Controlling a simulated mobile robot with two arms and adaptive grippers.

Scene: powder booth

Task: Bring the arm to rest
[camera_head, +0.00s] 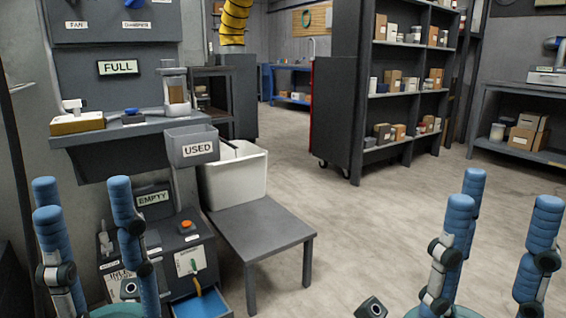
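My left gripper (82,192) is at the lower left, with blue segmented fingers pointing up. Its fingers are spread apart, with nothing held between them. It shows in front of the wall station and partly covers the lower cabinet. My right gripper (508,190) is at the lower right, also with its blue fingers up and spread. Only floor and background show between its fingers. The palms of both are at the bottom edge of the view and partly cut off. The arms behind the grippers are mostly out of view.
A wall shelf (130,133) holds a clear-sided container (175,92). Below are a grey bin marked USED (197,150), a white tub (235,180) and a low grey table (262,232). A dark shelf unit (345,110) stands further back. The middle floor is clear.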

